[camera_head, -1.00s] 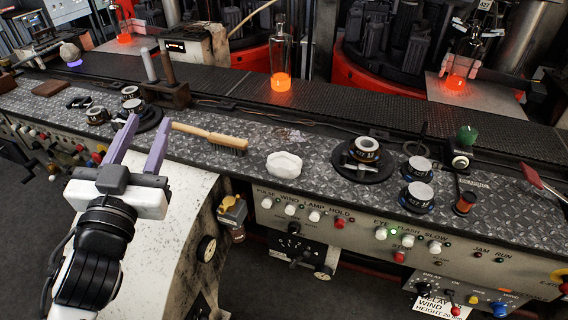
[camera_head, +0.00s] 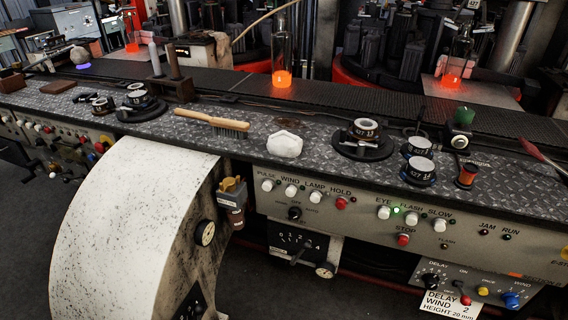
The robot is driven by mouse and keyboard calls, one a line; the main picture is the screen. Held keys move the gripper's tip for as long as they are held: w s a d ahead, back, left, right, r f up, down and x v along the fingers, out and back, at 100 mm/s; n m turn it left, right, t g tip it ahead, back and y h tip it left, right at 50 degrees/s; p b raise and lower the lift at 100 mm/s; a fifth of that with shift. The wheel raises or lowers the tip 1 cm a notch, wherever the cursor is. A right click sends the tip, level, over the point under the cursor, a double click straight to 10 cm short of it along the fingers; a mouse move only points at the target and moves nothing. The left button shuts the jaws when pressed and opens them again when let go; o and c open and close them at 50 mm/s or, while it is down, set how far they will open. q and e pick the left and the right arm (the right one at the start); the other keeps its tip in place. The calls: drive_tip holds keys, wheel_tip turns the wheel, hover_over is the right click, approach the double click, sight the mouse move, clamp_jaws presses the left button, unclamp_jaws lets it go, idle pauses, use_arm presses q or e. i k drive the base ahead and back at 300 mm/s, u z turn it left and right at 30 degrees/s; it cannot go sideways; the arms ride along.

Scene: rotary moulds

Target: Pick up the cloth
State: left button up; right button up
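A crumpled white cloth (camera_head: 284,144) lies on the diamond-plate ledge, right of a wooden-handled brush and left of a round black holder. Nothing touches it. Neither of my grippers shows in the head view now, so whether they are open or shut is hidden.
The brush (camera_head: 212,123) lies left of the cloth. A black holder with a labelled mould part (camera_head: 365,129) stands to its right, with more labelled parts (camera_head: 419,169) beyond. A control panel (camera_head: 330,222) is below the ledge edge. A glowing bottle (camera_head: 281,62) stands behind on the dark conveyor.

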sight(283, 143)
drive_tip(key=k, duration=0.7)
drive_tip(key=z, duration=1.65)
drive_tip(key=i, duration=1.25)
drive_tip(key=u, duration=2.7)
